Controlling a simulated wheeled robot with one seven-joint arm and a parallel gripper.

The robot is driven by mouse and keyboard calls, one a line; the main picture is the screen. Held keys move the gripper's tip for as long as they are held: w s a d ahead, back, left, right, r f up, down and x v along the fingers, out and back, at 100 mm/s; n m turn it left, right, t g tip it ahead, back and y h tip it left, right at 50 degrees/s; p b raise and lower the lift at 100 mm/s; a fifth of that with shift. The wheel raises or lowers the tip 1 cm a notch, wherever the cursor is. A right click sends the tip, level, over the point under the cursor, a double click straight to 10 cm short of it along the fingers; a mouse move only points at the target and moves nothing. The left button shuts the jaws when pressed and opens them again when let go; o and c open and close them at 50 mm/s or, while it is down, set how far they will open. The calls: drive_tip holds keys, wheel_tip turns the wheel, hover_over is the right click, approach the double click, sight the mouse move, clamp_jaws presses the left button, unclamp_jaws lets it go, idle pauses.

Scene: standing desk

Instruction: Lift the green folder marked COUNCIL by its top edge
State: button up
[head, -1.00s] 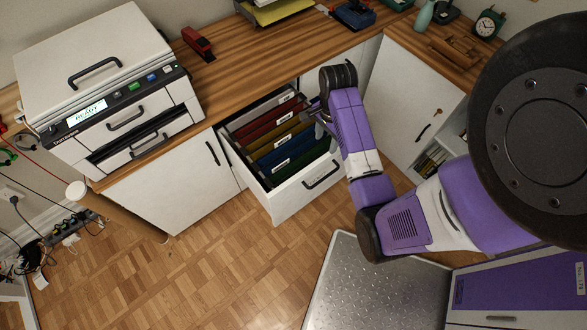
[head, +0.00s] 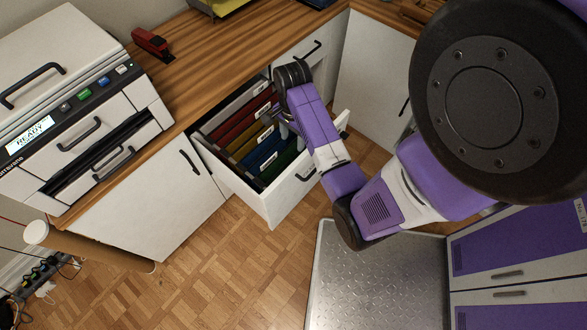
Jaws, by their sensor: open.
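The green folder (head: 283,166) hangs at the front of the open file drawer (head: 286,200), just behind the drawer's front panel. Its upper edge is partly visible; my arm covers its right part, and I cannot read the word COUNCIL at this size. My gripper (head: 281,127) is open over the right side of the drawer, near the labels of the yellow and blue folders. The fingertips are small and partly hidden by my wrist. I see nothing held between them.
A blue folder (head: 262,153), a yellow folder (head: 243,142) and red folders stand behind the green one. The wooden counter (head: 205,62) bears a printer (head: 90,110) and a red stapler (head: 152,43). Parquet floor (head: 215,265) is clear before the drawer.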

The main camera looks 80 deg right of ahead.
sight(294, 151)
drive_tip(key=shift+s+d+f, duration=0.1)
drive_tip(key=shift+d+f, duration=0.05)
drive_tip(key=shift+f, duration=3.95)
clamp_jaws()
